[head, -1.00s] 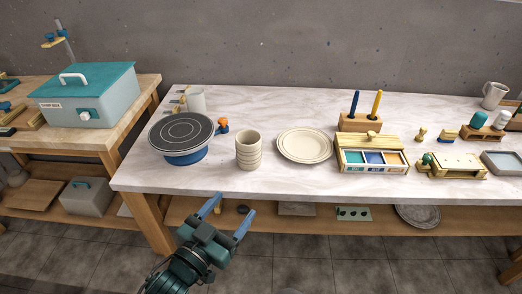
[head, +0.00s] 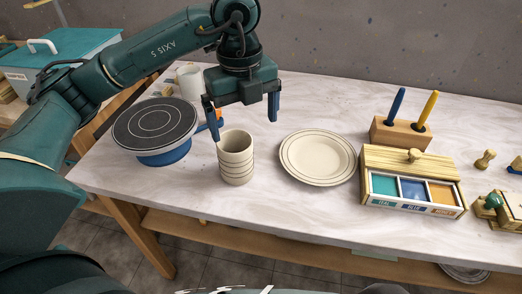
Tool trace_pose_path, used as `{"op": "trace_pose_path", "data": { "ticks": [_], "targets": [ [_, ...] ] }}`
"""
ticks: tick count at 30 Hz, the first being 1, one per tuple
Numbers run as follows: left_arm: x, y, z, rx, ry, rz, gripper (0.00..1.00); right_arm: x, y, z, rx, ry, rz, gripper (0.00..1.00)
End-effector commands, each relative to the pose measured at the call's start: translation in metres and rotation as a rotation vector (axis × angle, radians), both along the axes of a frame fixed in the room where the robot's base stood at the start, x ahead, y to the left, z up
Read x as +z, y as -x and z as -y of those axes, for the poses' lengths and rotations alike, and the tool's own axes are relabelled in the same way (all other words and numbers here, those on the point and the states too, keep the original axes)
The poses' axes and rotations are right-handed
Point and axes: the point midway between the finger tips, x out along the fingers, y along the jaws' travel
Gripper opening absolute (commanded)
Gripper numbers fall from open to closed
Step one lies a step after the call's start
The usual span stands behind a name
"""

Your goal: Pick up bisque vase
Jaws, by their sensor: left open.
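The bisque vase (head: 236,160) is a cream ribbed cylinder with an open top. It stands upright on the white marbled table, between the turntable and the plate. My left gripper (head: 243,132) is above and just behind the vase, pointing down, with its blue fingers spread wide. Its left finger comes down close to the vase's rim, and its right finger hangs to the right of the rim. I cannot tell whether a finger touches the vase. My right gripper is out of view.
A dark-topped turntable (head: 155,128) on a blue base stands left of the vase. A cream plate (head: 318,158) lies to the right. A wooden box with coloured compartments (head: 412,184) and a block holding two tools (head: 400,134) stand farther right. A pale cup (head: 189,82) is behind the turntable.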

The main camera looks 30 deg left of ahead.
Motion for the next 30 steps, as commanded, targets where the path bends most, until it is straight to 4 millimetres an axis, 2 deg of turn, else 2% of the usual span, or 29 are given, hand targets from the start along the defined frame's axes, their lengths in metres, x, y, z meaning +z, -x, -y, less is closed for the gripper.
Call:
{"op": "trace_pose_path", "data": {
  "ticks": [1,5,13,18,23,30],
  "targets": [
    [0.004,-0.002,-0.012,0.043,-0.052,0.023,0.96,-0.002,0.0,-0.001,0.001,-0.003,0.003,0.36],
    [0.004,-0.004,-0.026,0.097,-0.108,0.042,0.96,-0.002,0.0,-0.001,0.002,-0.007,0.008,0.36],
    [-0.047,-0.006,-0.031,0.097,-0.107,0.039,0.96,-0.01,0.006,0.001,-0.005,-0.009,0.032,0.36],
    [-0.065,-0.008,-0.033,0.095,-0.107,0.041,0.96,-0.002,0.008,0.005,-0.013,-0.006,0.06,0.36],
    [-0.074,-0.008,-0.035,0.096,-0.107,0.041,0.96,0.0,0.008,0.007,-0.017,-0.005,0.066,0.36],
    [-0.109,-0.007,-0.041,0.096,-0.108,0.039,0.96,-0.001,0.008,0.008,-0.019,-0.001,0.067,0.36]
  ]
}}
